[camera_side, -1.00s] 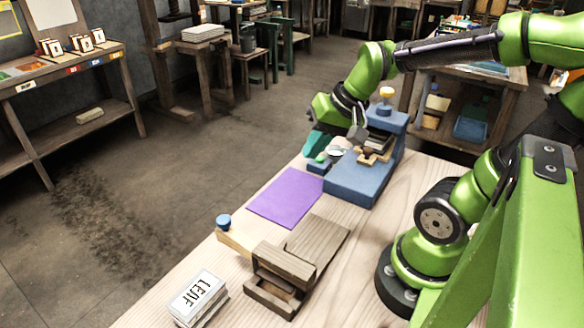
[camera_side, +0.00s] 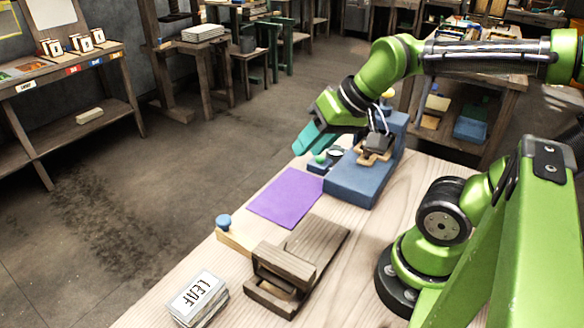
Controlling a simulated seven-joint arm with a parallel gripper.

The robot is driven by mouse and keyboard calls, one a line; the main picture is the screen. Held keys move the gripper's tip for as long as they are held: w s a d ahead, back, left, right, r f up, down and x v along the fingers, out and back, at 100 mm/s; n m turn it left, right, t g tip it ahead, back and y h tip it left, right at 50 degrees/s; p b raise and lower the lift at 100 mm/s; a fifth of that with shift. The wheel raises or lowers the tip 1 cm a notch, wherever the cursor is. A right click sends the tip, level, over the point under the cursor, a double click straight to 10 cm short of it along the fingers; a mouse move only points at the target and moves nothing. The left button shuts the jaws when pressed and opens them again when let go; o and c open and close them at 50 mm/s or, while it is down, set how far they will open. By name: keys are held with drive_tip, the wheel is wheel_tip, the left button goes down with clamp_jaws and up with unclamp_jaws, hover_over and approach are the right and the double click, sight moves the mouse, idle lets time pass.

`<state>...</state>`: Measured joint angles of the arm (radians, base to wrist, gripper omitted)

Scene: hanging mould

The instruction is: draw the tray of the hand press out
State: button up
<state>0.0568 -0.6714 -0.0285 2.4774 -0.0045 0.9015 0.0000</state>
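The hand press looks to be the blue block (camera_side: 352,186) with a taller blue back at the table's far end. A tan wooden part (camera_side: 374,156), possibly its tray or the tray's handle, shows on top. A dark grey part of my arm's end hangs in front of the press and hides some of it. My gripper (camera_side: 303,147), with teal fingers, is above and left of the press, pointing down and left. It looks apart from the tan part. The gap between the fingers cannot be made out, and nothing shows held.
A purple sheet (camera_side: 288,197) lies left of the press. A small green-topped item (camera_side: 320,160) stands beside the press. Nearer are a brown wooden frame (camera_side: 282,265), a blue-knobbed wooden piece (camera_side: 235,238) and a box marked LEAF (camera_side: 199,297).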

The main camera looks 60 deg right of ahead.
drive_tip(key=o, duration=0.4)
drive_tip(key=w+d+m, duration=0.1)
drive_tip(key=d, duration=0.2)
drive_tip(key=w+d+m+g, duration=0.1)
drive_tip(key=d, duration=0.1)
drive_tip(key=w+d+m+h, duration=0.1)
drive_tip(key=d+m, duration=0.1)
drive_tip(key=d, duration=0.1)
drive_tip(key=shift+d+f+g, duration=0.15)
drive_tip(key=shift+d+g, duration=0.15)
drive_tip(key=shift+d, duration=0.05)
drive_tip(key=s+d+m+g, duration=0.2)
drive_tip(key=d+m+g, duration=0.1)
drive_tip(key=d+m, duration=0.55)
drive_tip(key=s+d+m+g, duration=0.25)
drive_tip(key=d+m, duration=0.25)
drive_tip(key=d, duration=0.7)
drive_tip(key=shift+h, duration=0.3)
wheel_tip(320, 180, down, 16)
drive_tip(key=shift+r, duration=0.25)
drive_tip(key=shift+c, duration=0.3)
clamp_jaws()
